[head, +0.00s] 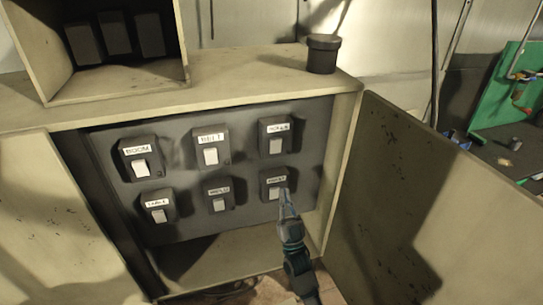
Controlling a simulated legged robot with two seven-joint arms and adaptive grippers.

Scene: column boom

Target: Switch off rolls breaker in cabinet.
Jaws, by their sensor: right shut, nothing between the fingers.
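An open cabinet (345,165) holds a dark panel (180,222) with two rows of black breakers, each with a white rocker. The top left breaker (140,160) is labelled BOOM and the top middle breaker (210,150) BELT. The labels of the top right breaker (275,137), bottom left (157,205), bottom middle (218,195) and bottom right breaker (273,184) are too small to read surely, so I cannot tell which is rolls. My right gripper (287,195) is shut and empty, its tip just right of the bottom right rocker; contact is unclear. My left gripper is out of view.
The cabinet's left door (50,220) and right door (440,200) stand open on either side. A dark round canister (322,55) stands on the cabinet top, beside an open box (120,85) holding dark blocks. A green rack (500,95) is at far right.

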